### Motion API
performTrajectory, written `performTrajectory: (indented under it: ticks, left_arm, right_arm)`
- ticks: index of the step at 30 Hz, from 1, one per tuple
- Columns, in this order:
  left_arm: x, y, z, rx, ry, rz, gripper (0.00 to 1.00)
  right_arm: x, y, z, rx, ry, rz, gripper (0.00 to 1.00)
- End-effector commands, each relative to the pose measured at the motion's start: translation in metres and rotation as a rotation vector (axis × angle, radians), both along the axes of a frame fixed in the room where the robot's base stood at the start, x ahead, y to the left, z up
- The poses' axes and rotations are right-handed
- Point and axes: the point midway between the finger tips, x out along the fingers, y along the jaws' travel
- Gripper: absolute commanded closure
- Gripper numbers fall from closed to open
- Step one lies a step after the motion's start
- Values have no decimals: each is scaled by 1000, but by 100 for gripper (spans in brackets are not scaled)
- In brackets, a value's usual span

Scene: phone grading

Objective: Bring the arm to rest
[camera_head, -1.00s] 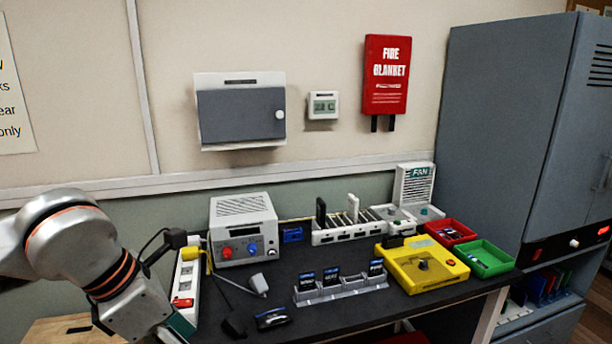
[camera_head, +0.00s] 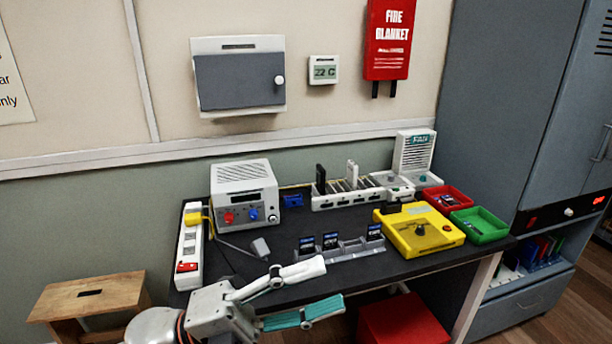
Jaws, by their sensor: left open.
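My left gripper (camera_head: 333,285) shows at the bottom middle, its arm coming in from the lower left. Its two fingers, one white and one teal, are spread apart with nothing between them. It is in front of the black table (camera_head: 390,271), over or near its front edge; the exact height is hard to tell. A grey rack (camera_head: 345,252) holding several dark phones is just beyond the fingers. My right gripper is out of the picture.
A power strip (camera_head: 190,250), a grey control box (camera_head: 245,193), a white slotted rack (camera_head: 345,197), a yellow device (camera_head: 425,231), a red tray (camera_head: 462,193) and a green tray (camera_head: 495,237) crowd the table. A wooden stool (camera_head: 85,296) stands left; a red box (camera_head: 405,325) sits below.

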Motion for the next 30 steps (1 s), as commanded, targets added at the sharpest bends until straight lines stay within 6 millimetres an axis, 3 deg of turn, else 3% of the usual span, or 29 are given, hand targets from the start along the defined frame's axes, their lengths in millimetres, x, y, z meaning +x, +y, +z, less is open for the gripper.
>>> performTrajectory:
  ticks: [5,8,9,12,17,21,25,30]
  left_arm:
    - [57,40,-43,-208,389,240,48]
    - [81,72,-92,-293,616,384,48]
    - [86,85,-116,-322,710,445,48]
    - [89,116,-178,-374,923,579,48]
    - [64,158,-278,-418,1232,766,48]
    - [20,186,-356,-434,1475,907,48]
    - [-24,203,-408,-437,1647,1000,48]
    - [-60,213,-442,-433,1768,1065,48]
  right_arm:
    - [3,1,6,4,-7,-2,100]
    - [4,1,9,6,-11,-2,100]
    - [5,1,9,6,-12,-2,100]
    - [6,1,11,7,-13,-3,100]
    - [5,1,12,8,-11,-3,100]
    - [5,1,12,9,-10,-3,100]
    - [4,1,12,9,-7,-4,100]
    - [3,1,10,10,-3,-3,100]
